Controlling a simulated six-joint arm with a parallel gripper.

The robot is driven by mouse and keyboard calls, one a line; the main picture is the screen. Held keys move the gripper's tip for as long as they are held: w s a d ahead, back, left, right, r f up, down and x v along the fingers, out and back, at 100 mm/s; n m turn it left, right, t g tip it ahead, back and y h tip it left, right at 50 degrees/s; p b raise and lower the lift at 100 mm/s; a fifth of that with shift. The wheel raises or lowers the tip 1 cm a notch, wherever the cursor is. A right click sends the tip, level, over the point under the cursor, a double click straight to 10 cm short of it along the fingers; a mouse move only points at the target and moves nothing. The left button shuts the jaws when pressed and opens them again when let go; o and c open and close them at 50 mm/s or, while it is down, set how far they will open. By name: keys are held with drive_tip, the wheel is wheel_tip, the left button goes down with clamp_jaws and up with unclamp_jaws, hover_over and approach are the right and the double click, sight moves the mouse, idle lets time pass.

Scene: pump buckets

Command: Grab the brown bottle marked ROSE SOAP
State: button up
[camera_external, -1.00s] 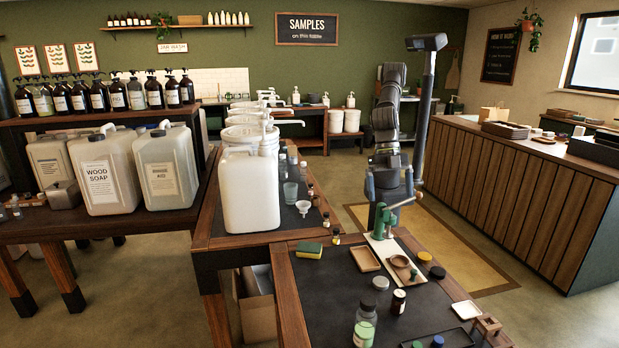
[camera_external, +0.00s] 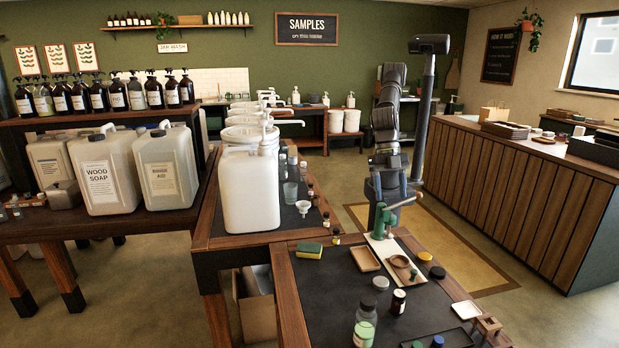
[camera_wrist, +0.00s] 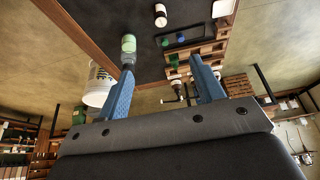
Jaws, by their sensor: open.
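More small brown bottles (camera_external: 336,237) stand along the edge of the pump bench, also unreadable. My gripper (camera_wrist: 160,65) shows two blue fingers spread wide in the wrist view, with nothing held between them. The brown bottle lies beyond the fingertips, apart from them. In the external view I cannot make out the fingers clearly.
A clear bottle with green liquid (camera_external: 365,323) stands near the brown one. A green press (camera_external: 385,220), wooden tray (camera_external: 365,259), sponge (camera_external: 309,251) and white dish (camera_external: 466,310) share the bench. A large white jug (camera_external: 249,190) stands behind. Dark bench surface is bare at left.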

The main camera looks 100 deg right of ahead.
drive_tip(key=n+h, duration=0.4)
drive_tip(key=h, duration=0.1)
hover_over(398, 302)
drive_tip(key=s+d, duration=0.1)
wheel_tip(398, 302, down, 14)
wheel_tip(398, 302, down, 12)
drive_tip(key=shift+d+f, duration=0.1)
drive_tip(key=shift+f, duration=0.05)
wheel_tip(398, 302, down, 5)
drive_tip(key=shift+f, duration=0.1)
drive_tip(key=c, duration=1.1)
